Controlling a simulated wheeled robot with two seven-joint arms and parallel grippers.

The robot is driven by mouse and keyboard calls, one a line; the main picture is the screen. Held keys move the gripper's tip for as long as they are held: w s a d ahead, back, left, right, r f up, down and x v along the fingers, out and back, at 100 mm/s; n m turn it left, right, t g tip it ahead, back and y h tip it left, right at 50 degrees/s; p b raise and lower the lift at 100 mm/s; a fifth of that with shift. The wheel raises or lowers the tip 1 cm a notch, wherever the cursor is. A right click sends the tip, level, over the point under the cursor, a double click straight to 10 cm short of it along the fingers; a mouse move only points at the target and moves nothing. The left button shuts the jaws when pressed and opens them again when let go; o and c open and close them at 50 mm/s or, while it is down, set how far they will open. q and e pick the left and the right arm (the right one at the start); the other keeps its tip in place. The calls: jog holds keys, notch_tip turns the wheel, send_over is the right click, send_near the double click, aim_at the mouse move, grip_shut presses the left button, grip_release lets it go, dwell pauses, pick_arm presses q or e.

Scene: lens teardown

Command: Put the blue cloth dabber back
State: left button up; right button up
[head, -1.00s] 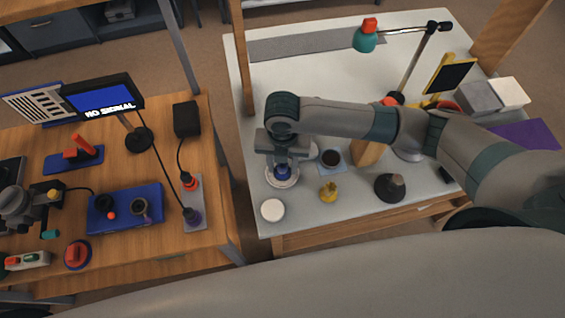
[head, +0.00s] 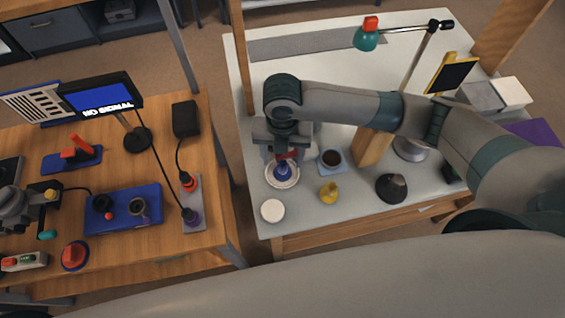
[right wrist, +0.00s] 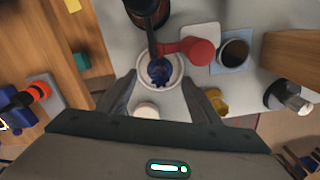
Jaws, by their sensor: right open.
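The blue cloth dabber (head: 283,172) stands on a round white dish (head: 271,182) near the left front of the pale table. In the right wrist view the dabber (right wrist: 159,71) sits inside the dish's rim (right wrist: 179,84), partly covered by a dark stalk. My right gripper (head: 283,155) is above and just behind the dabber in the head view. In the right wrist view its fingers (right wrist: 160,88) are spread apart with nothing held between them. The dabber appears just beyond the fingertips.
A red round part (right wrist: 198,51) shows close to the dabber. A dark cup on a blue mat (head: 332,158), a yellow bottle (head: 328,193), a white round lid (head: 272,211) and a dark cone (head: 391,187) stand nearby. A wooden block (head: 372,147) is to the right.

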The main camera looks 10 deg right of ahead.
aim_at(282, 164)
notch_tip(282, 164, up, 8)
jog(key=b, duration=0.1)
jog(key=shift+f, duration=0.15)
dwell(0.9)
